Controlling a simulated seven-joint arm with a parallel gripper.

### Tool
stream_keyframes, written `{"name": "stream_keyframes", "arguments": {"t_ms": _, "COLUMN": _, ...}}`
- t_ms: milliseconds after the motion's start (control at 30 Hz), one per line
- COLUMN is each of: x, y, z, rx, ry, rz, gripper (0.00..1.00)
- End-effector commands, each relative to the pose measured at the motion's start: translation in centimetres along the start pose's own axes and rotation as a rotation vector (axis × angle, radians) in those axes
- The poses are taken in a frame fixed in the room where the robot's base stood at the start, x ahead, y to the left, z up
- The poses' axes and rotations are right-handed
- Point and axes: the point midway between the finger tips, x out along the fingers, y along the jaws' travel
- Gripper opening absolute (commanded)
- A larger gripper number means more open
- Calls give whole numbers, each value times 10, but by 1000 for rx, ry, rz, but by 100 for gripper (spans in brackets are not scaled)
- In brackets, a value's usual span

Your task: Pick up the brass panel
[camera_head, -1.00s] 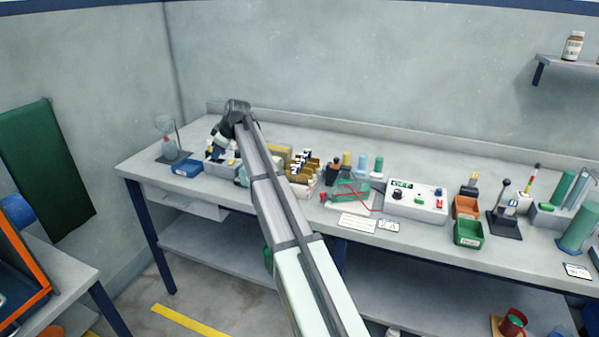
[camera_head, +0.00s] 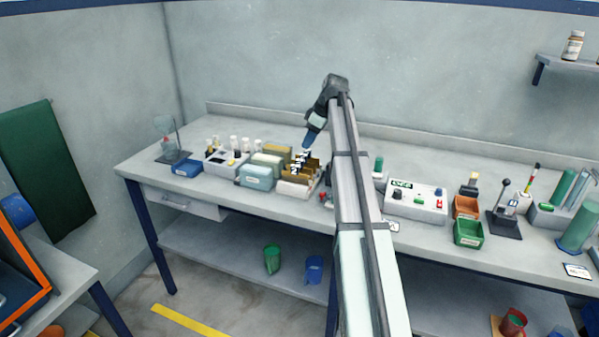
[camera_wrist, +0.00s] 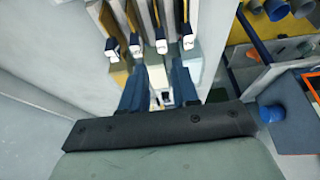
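Several brass-coloured panels (camera_head: 312,164) stand in a pale rack (camera_head: 293,189) on the bench, with white-and-dark clips along them. In the wrist view the panels run away at the top, one showing a yellowish face (camera_wrist: 119,76), with white-tipped clips (camera_wrist: 162,46) on their near ends. I cannot tell which single panel is the brass one. My gripper (camera_head: 307,143) is above the rack, tilted downward. In the wrist view its two blue fingers (camera_wrist: 159,80) are spread apart with nothing held between them. The arm hides the bench right of the rack.
A control box (camera_head: 415,205) and orange and green bins (camera_head: 468,233) are to the right. The bench front left is clear.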

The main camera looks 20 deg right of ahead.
Motion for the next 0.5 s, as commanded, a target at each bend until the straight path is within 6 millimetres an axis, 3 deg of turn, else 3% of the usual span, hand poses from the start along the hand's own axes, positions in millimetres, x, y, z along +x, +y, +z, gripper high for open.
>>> {"name": "stream_keyframes", "arguments": {"t_ms": 233, "x": 44, "y": -1, "z": 0, "rx": 0, "ry": -1, "rz": -1, "gripper": 30}}
{"name": "stream_keyframes", "arguments": {"t_ms": 500, "x": 65, "y": 0, "z": 0, "rx": 0, "ry": 0, "rz": 1, "gripper": 30}}
